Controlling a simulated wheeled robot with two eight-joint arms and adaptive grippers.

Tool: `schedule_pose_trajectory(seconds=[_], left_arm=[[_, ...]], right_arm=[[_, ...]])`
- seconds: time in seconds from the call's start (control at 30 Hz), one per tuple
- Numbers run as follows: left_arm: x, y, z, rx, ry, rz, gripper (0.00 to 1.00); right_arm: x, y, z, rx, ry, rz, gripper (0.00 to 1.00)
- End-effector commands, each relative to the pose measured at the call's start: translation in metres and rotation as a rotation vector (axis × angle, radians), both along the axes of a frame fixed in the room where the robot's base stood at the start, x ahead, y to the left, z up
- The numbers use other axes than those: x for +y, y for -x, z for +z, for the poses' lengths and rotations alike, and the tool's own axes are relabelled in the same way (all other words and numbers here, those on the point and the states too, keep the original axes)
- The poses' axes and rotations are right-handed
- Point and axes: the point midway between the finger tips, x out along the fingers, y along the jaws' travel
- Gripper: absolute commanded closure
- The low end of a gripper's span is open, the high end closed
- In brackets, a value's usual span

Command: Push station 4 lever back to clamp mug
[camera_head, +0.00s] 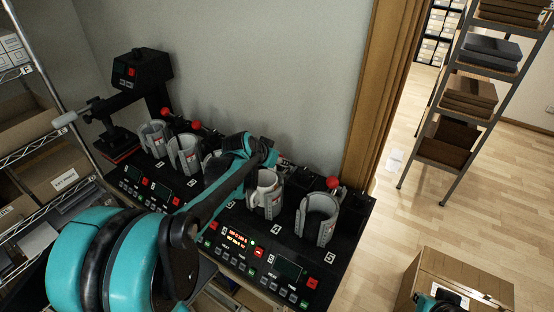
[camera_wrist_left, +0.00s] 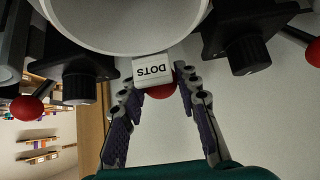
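The black mug press (camera_head: 345,240) has a row of grey clamps along the wall. Station 4's clamp (camera_head: 265,200) stands left of the station 5 clamp (camera_head: 319,220) and appears to hold a white mug (camera_head: 268,177). The mug's wide pale round body (camera_wrist_left: 130,20) fills the top of the wrist view. My left gripper (camera_head: 265,153) reaches over the press behind station 4. In the wrist view my left gripper (camera_wrist_left: 155,88) is open, its fingers either side of a red lever ball (camera_wrist_left: 160,92). Contact cannot be told.
Other red lever knobs stand at station 5 (camera_head: 333,182) and at the left stations (camera_head: 168,112). Station 4's display (camera_head: 235,238) is lit. A cardboard box (camera_head: 470,280) sits at lower right, near a teal part of my right arm.

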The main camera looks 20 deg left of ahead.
Motion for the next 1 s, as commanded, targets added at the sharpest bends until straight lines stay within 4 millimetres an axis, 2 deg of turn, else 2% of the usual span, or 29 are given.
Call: schedule_pose_trajectory(seconds=[0.27,0.73,1.0], left_arm=[[-0.001,-0.002,0.001,0.001,0.001,-0.001,0.82],[-0.004,-0.026,0.015,0.000,0.000,0.000,0.82],[-0.004,-0.027,0.015,0.000,0.000,0.000,0.82]], right_arm=[[0.000,0.000,0.001,0.000,0.000,0.000,1.00],[0.000,0.000,0.006,0.000,0.000,0.000,1.00],[0.000,0.000,0.006,0.000,0.000,0.000,1.00]])
